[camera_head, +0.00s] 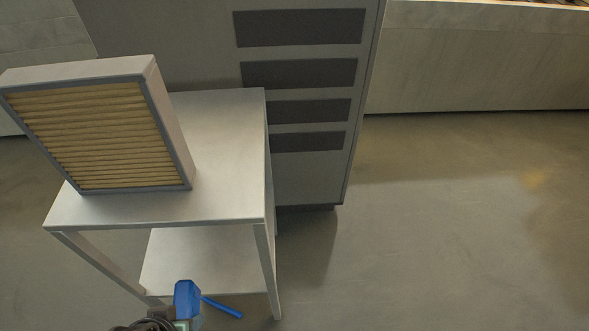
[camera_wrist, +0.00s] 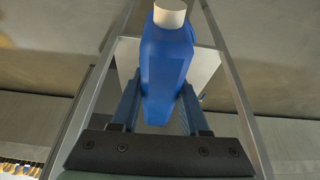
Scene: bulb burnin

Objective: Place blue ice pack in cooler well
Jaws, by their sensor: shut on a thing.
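The blue ice pack (camera_wrist: 166,62) looks like a blue bottle with a white cap in the wrist view. My gripper (camera_wrist: 160,92) is shut on it, one finger on each side, with the cap pointing away from the palm. In the head view, blue parts (camera_head: 187,299) show at the bottom edge at the end of my arm, beside the table's lower shelf. I cannot tell there which part is ice pack and which is gripper. No cooler well can be made out in either view.
A light table (camera_head: 225,198) with a lower shelf (camera_head: 205,262) stands at left. A pleated filter in a grey frame (camera_head: 105,135) stands tilted on its top. A grey cabinet (camera_head: 310,180) with dark slots stands behind. Open floor (camera_head: 450,240) lies to the right.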

